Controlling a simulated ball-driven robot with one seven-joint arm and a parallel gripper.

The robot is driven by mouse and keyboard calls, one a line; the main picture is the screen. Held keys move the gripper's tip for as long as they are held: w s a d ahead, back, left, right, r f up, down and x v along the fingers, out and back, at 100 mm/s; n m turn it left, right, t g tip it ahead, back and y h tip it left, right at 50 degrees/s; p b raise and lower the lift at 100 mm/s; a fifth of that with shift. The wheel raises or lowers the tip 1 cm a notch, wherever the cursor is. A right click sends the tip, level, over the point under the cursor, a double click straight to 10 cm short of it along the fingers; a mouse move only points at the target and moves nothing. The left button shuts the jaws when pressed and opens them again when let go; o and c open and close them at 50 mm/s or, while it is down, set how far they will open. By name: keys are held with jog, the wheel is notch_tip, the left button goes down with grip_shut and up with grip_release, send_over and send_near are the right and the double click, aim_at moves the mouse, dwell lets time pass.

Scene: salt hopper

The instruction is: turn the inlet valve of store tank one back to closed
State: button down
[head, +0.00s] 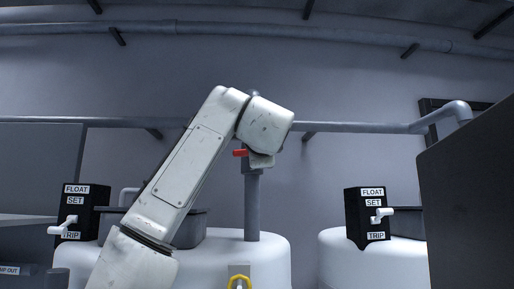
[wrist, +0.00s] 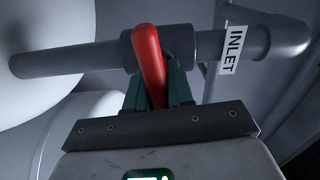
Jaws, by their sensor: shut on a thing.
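The inlet valve's red lever (wrist: 150,60) shows in the wrist view between the fingers of my gripper (wrist: 158,88), which is shut on it. The lever lies roughly across the grey pipe (wrist: 80,61). A white INLET label (wrist: 232,49) is on the pipe to the right of the lever. In the head view, the red lever (head: 239,153) sticks out to the left at the top of a vertical pipe (head: 252,205) that rises from a white tank (head: 268,258). My arm hides much of that valve, and my fingers cannot be made out there.
Black float boxes with white handles stand at left (head: 86,207) and right (head: 358,225). A second white tank (head: 370,264) is at the right. A dark panel (head: 470,190) fills the right edge. A yellow ring (head: 239,281) shows at the bottom. A horizontal pipe (head: 360,127) runs behind.

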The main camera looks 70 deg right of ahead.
jog(key=shift+f+m, duration=0.1)
jog(key=shift+m, duration=0.3)
jog(key=c, duration=1.1)
grip_release()
jog(key=shift+a, duration=0.15)
jog(key=b+v, duration=0.2)
jog(key=v, duration=0.8)
jog(key=shift+s+a, duration=0.1)
jog(key=shift+a, duration=0.2)
